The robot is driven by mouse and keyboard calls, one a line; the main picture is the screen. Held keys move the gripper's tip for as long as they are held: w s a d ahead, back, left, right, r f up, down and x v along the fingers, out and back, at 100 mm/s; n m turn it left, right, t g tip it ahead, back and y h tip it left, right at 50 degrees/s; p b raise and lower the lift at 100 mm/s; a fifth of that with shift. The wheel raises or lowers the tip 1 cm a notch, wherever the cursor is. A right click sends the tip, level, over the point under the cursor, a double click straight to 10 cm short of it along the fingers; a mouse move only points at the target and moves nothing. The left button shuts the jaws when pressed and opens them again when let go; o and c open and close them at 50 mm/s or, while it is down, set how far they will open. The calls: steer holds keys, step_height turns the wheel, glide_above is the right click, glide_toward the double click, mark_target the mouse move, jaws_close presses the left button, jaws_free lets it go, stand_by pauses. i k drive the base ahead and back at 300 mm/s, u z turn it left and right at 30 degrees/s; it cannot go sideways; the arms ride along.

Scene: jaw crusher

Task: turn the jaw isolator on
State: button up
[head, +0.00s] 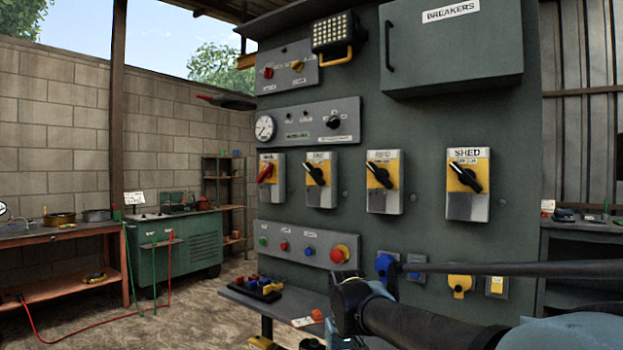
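Four isolators with yellow plates and rotary handles sit in a row on the grey-green panel (420,125). The second from the left, an isolator (321,192) with a small blurred label that may read JAW, has a black handle (316,173) slanting from upper left to lower right. Its on and off marks are too small to read. My arm crosses the lower right of the head view, below the isolators and apart from them. I cannot make out my gripper's fingers there.
Beside it are a red-handled isolator (271,186), one apparently labelled FEED (384,195) and SHED (468,200). Below are a button strip (303,246) with a red mushroom button (340,254), sockets and a small shelf (285,305). The breakers box (455,55) juts out above.

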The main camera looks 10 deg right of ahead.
mark_target(317, 173)
steer(key=z, duration=0.05)
steer(key=i, duration=0.2)
steer(key=u, duration=1.65)
steer(key=k, duration=1.5)
steer(key=z, duration=0.25)
steer(key=i, duration=1)
steer(key=u, duration=0.05)
